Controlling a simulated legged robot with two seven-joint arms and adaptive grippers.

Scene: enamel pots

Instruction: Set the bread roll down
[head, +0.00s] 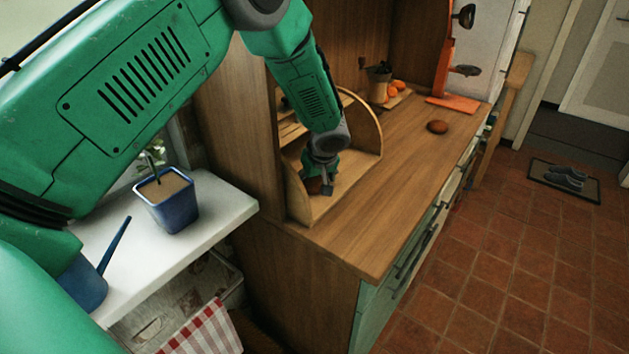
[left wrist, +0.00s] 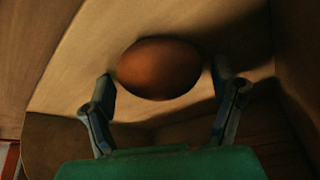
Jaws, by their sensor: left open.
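A brown bread roll (left wrist: 160,69) lies on the wooden floor of the bread box in the left wrist view. My left gripper (left wrist: 165,88) is open, with one finger on each side of the roll and small gaps visible. In the head view my left gripper (head: 322,186) reaches down into the open wooden bread box (head: 372,135), and the roll (head: 313,186) shows only partly beside the fingers. A second brown roll (head: 437,127) lies on the counter further back. My right gripper is in neither view.
The wooden counter (head: 400,190) is clear in front of the bread box. Behind stand a dark cup (head: 379,85), oranges (head: 397,86) and an orange stand (head: 452,103). A blue pot (head: 168,203) stands on the white sill at left. The box's curved side walls are close to my gripper.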

